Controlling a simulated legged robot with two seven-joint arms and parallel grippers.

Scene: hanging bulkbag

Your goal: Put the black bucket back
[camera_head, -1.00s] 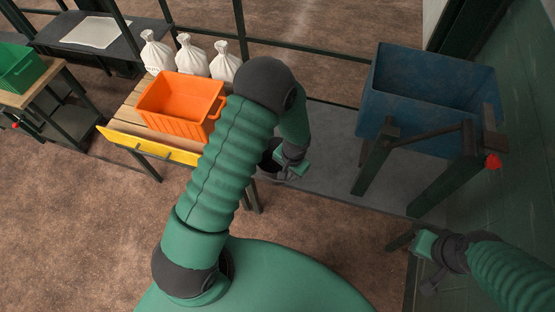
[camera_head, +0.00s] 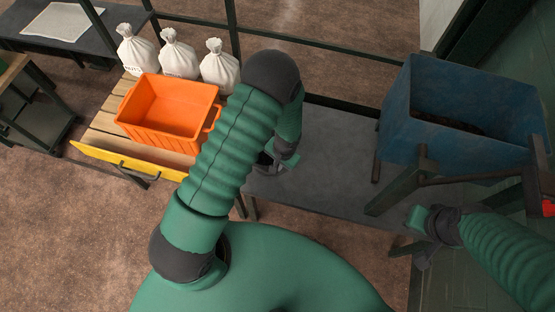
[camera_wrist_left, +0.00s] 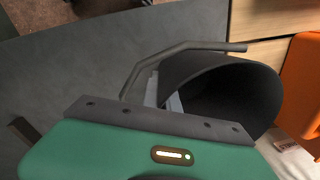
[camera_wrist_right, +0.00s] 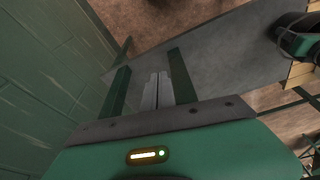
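The black bucket (camera_wrist_left: 220,92) fills the right of the left wrist view, tilted with its opening toward the right and its grey bail handle (camera_wrist_left: 185,47) showing. My left gripper (camera_wrist_left: 164,95) has its fingers at the bucket's near edge and appears shut on it; the exact grip point is partly hidden. In the head view my left gripper (camera_head: 280,162) is beside the grey table, and the bucket (camera_head: 264,161) is mostly hidden behind my arm. My right gripper (camera_wrist_right: 157,92) is shut and empty; in the head view it is at the lower right (camera_head: 428,232).
A wooden table (camera_head: 105,127) with a yellow front holds an orange crate (camera_head: 160,133) and three white sacks (camera_head: 178,55). The grey table (camera_head: 330,165) has a wide bare top. A blue bin (camera_head: 400,125) on a dark frame stands at its right end, near the green wall (camera_wrist_right: 45,90).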

